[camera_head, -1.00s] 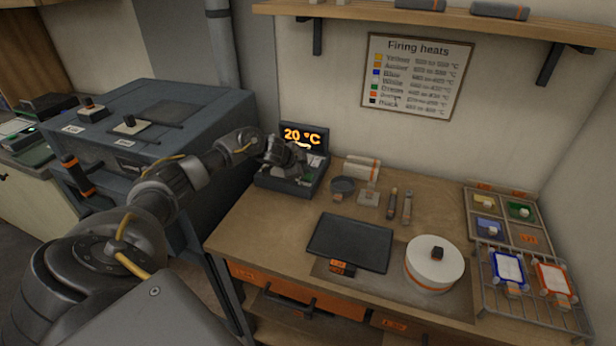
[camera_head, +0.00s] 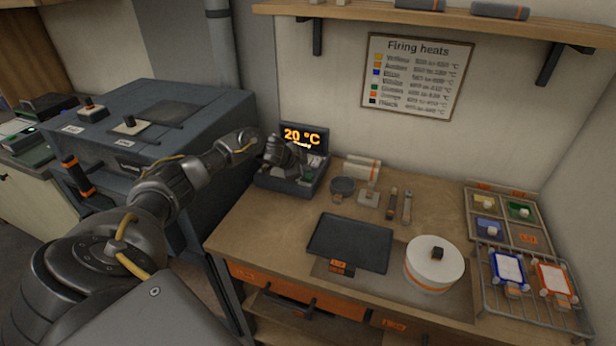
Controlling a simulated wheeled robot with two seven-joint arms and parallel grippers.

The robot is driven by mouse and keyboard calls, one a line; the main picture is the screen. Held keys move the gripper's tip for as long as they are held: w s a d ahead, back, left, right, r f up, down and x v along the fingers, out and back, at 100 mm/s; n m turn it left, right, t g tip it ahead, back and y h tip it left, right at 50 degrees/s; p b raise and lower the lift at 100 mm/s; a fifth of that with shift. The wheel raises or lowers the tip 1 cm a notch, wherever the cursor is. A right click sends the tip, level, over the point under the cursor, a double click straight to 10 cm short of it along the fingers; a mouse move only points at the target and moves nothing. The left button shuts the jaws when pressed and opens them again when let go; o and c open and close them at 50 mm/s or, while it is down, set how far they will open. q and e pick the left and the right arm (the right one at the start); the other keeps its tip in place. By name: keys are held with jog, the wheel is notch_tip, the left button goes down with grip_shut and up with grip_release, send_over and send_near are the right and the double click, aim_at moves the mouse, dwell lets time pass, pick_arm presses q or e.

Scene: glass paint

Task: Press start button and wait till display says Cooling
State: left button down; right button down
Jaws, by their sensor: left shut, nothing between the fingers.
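The control box (camera_head: 264,182) stands at the back left of the wooden bench, against the wall. Its display (camera_head: 303,135) reads "20 °C" in orange, with a smaller line below it that my gripper partly covers and that is too small to read surely. My left gripper (camera_head: 298,168) is shut and empty, over the box's button panel. It hides most of the panel, including the start button; I cannot tell whether it touches a button. My right gripper is not in view.
The blue-grey kiln (camera_head: 150,120) stands left of the bench. A dark tray (camera_head: 350,242), a white round pot (camera_head: 434,265), a wire rack (camera_head: 530,300) and a compartment tray of colours (camera_head: 508,215) sit on the bench. A "Firing heats" chart (camera_head: 417,76) hangs behind.

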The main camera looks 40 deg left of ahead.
pick_arm(q)
jog(key=shift+f, duration=0.1)
dwell(0.3)
jog(key=shift+f, duration=0.35)
jog(key=shift+f+b, duration=0.3)
jog(key=shift+f, duration=0.2)
dwell(0.6)
jog(key=shift+r, duration=0.1)
jog(key=shift+r+p, duration=0.8)
jog(key=shift+p, duration=0.05)
notch_tip(320, 180, up, 5)
jog(key=p, duration=0.5)
dwell(0.9)
